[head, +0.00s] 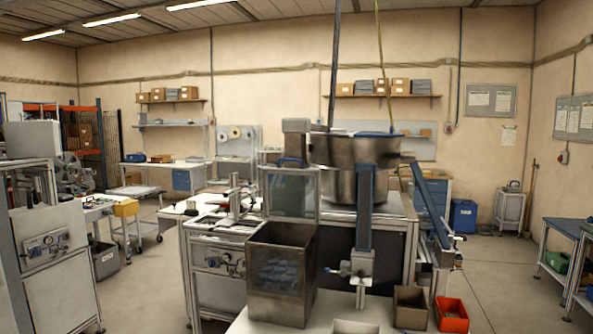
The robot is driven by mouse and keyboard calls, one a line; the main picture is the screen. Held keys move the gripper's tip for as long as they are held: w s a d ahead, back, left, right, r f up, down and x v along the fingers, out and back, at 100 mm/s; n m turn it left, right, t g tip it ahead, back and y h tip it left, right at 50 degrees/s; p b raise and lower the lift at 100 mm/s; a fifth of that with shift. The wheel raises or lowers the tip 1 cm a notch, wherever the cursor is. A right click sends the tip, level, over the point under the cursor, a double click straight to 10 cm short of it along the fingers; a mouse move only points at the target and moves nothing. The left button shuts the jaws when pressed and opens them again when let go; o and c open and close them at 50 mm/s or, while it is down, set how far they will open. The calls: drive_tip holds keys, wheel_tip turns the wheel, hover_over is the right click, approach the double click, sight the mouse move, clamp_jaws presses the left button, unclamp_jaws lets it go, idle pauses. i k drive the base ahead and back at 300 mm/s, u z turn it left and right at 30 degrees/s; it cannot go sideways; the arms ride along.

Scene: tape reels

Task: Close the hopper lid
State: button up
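A large steel bowl (355,185) stands on a machine frame in the middle of the head view. To its left is a box with see-through grey walls (291,192). A small blue handle (290,161) shows at this box's top edge. In front stands a taller dark metal bin (283,285) with bluish pieces showing through or on its front wall; its top looks open. I cannot tell for sure which of these is the hopper, nor how its lid stands. My gripper is not in view.
A blue upright post (364,210) and a slanted blue chute (431,205) stand by the bowl. A brown bin (410,307) and an orange bin (451,314) sit at the front. Machine cabinets (45,230) fill the left. Open floor (505,275) lies at right.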

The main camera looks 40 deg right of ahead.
sight(266, 172)
drive_tip(key=z, duration=0.4)
drive_tip(key=i, duration=1.55)
drive_tip(key=z, duration=0.3)
